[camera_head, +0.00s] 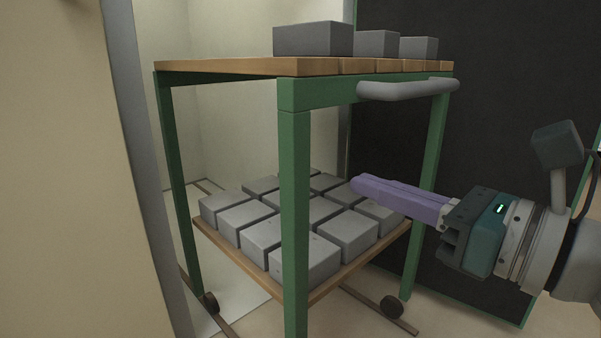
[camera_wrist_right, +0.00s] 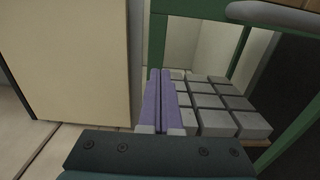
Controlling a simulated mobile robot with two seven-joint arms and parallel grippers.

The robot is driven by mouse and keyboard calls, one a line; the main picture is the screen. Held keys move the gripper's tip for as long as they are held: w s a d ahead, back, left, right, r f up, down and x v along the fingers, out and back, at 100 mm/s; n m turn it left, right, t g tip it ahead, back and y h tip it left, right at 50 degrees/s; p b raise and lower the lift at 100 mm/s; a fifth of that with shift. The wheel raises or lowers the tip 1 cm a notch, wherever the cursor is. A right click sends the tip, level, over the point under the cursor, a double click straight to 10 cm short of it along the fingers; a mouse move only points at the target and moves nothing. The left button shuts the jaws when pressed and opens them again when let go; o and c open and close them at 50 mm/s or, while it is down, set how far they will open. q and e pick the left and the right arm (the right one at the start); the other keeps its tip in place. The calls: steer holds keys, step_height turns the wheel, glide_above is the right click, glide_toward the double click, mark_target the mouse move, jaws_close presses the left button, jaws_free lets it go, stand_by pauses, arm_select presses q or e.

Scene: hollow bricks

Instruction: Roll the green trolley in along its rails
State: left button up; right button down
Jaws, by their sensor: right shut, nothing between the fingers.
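The green trolley (camera_head: 294,200) stands upright at the doorway of a pale chamber, on small dark wheels (camera_head: 392,306). Its grey handle (camera_head: 408,90) runs along the upper near side. Grey bricks sit on its wooden top (camera_head: 240,67) and on its lower shelf (camera_head: 340,281). Thin rails (camera_head: 378,308) run along the floor beneath it. My right gripper (camera_head: 358,184) is shut and empty, its purple fingers level with the space between the shelves and below the handle. In the wrist view the shut fingers (camera_wrist_right: 162,76) point toward the lower bricks (camera_wrist_right: 215,101). My left gripper is out of view.
A beige wall panel (camera_head: 60,170) with a grey metal edge (camera_head: 150,180) stands close on the left of the trolley. A dark panel with a green edge (camera_head: 480,100) is behind and to the right. The pale chamber interior (camera_head: 225,110) shows behind the trolley.

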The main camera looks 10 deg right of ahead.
mark_target(307, 165)
steer(key=b+x, duration=0.1)
steer(key=x, duration=0.6)
steer(key=shift+w+a, duration=0.15)
steer(key=shift+w, duration=0.05)
steer(key=shift+w+a, duration=0.1)
